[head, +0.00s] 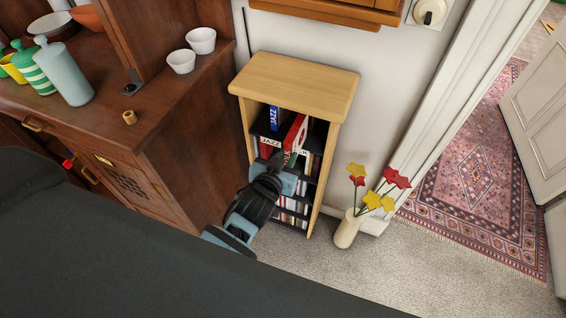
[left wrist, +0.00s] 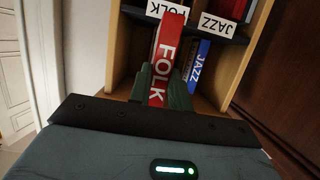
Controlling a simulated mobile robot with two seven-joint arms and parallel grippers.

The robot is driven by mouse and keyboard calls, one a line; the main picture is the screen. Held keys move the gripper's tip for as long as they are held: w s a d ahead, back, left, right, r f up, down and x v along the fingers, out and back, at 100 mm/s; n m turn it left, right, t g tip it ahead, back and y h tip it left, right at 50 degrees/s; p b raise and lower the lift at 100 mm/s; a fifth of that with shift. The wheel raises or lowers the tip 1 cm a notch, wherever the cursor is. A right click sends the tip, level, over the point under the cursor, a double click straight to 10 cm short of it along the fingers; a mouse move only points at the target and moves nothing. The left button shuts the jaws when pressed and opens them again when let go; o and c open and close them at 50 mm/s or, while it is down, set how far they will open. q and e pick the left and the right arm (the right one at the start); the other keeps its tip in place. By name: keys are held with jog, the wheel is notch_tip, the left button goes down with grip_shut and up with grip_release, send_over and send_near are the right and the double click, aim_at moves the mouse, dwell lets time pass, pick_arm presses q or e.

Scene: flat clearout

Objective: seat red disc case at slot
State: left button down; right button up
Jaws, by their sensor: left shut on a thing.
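The red disc case (head: 297,131), with FOLK on its spine, is at the open front of the small wooden shelf (head: 301,76). It stands slightly tilted, partly in the upper compartment. In the left wrist view the case (left wrist: 167,45) is between the dark green fingers of my left gripper (left wrist: 162,88), which is shut on it. A blue JAZZ case (left wrist: 197,66) is beside it, and it also shows in the head view (head: 275,117). White labels read FOLK (left wrist: 168,10) and JAZZ (left wrist: 216,24). I cannot tell how deep the red case sits. My right gripper is not in view.
A vase (head: 348,229) with red and yellow flowers stands on the carpet right of the shelf. A dark wooden cabinet (head: 190,150) stands close on the left, with two white cups (head: 201,41) and bottles on top. Lower shelf rows hold several cases (head: 292,206).

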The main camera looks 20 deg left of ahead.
pick_arm(q)
jog(key=shift+w, duration=1.1)
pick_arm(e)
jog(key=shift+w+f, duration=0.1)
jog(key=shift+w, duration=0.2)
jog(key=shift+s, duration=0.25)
pick_arm(q)
jog(key=shift+r, duration=0.1)
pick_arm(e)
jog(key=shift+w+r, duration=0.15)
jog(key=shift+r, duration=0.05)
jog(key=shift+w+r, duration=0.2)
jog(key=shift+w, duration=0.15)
pick_arm(q)
jog(key=shift+p, duration=0.3)
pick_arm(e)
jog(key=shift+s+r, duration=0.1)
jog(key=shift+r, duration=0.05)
